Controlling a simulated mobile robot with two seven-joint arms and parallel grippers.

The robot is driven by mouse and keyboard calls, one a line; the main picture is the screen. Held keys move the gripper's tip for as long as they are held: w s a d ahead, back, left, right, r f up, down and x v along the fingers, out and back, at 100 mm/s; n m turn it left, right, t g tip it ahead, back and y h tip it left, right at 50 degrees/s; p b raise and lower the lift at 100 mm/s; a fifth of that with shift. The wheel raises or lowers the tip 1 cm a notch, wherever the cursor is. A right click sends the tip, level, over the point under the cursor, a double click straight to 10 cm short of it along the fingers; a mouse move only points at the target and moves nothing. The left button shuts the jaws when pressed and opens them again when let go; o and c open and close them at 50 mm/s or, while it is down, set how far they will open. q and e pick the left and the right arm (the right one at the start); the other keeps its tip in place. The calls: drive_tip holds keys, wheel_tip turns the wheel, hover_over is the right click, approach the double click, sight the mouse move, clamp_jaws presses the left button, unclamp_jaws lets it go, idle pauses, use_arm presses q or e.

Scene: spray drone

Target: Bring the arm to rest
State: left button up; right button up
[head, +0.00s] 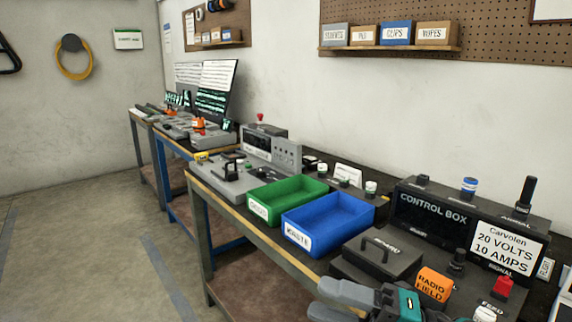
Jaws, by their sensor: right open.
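My right gripper (318,299) shows at the bottom edge of the head view, to the right of centre. It has grey fingers and a teal part behind them. The fingers are apart, with nothing seen between them. It is in front of the workbench's near edge, below a dark lidded box (376,254). Most of the right arm is out of the picture. My left gripper is not in view.
The workbench (282,252) carries a green bin (288,203), a blue bin (328,222), a black control box (432,215) and an orange block (433,285) near my right gripper. Further benches with screens (215,90) stand behind. The floor (90,260) at left is clear.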

drive_tip(key=d+f+m+t+h, duration=0.4)
drive_tip(key=f+m+t+h, duration=0.3)
drive_tip(key=m, duration=0.5)
drive_tip(key=d+f+m+t+h, duration=0.4)
drive_tip(key=f+m+h, duration=0.3)
drive_tip(key=m, duration=0.5)
drive_tip(key=s+d+f+m+g+h, duration=0.1)
drive_tip(key=s+f+m+g+h, duration=0.1)
drive_tip(key=s+f, duration=0.3)
drive_tip(key=s+d+f+m+g+h, duration=0.1)
drive_tip(key=s+f+m, duration=0.4)
drive_tip(key=f, duration=0.5)
drive_tip(key=d+g, duration=0.1)
drive_tip(key=g, duration=0.1)
drive_tip(key=shift+s+g+h, duration=0.3)
drive_tip(key=shift+s+h, duration=0.05)
drive_tip(key=shift+h, duration=0.05)
drive_tip(key=shift+c, duration=0.4)
